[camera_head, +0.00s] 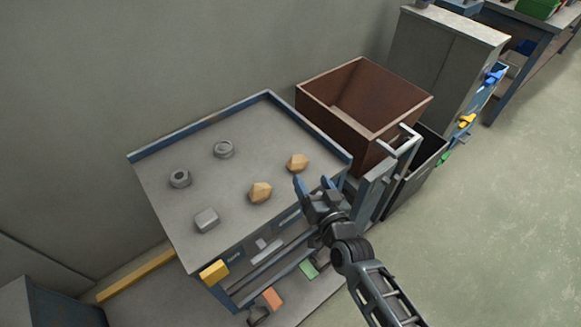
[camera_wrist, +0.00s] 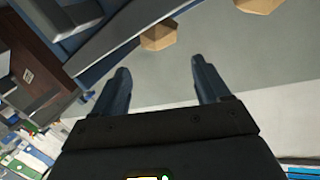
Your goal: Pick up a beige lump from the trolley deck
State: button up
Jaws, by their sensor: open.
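Two beige lumps lie on the grey trolley deck (camera_head: 160,205) in the head view. One lump (camera_head: 298,163) is near the deck's right edge, and the other lump (camera_head: 260,192) is nearer the front edge. My gripper (camera_head: 312,182) is at the deck's right front edge, close to both lumps and apart from them. In the wrist view my gripper (camera_wrist: 160,85) has its two fingers spread with nothing between them. One lump (camera_wrist: 158,37) shows beyond the fingers, and part of another lump (camera_wrist: 258,5) is cut off at the top edge.
Two grey round pieces (camera_head: 180,179) (camera_head: 224,149) and a grey block (camera_head: 207,219) also lie on the deck. A raised blue rim (camera_head: 200,125) runs along its back. A brown open bin (camera_head: 350,118) stands right of the trolley. A grey cabinet (camera_head: 440,60) stands beyond it.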

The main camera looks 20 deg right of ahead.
aim_at(301, 163)
jog(key=w, duration=0.2)
jog(key=w+f+b, duration=0.1)
jog(key=w, duration=0.3)
jog(key=shift+w+f+b, duration=0.25)
jog(key=shift+b, duration=0.15)
jog(key=shift+w, duration=0.65)
jog(key=c, duration=0.8)
jog(key=shift+r, duration=0.1)
jog(key=shift+c, duration=0.2)
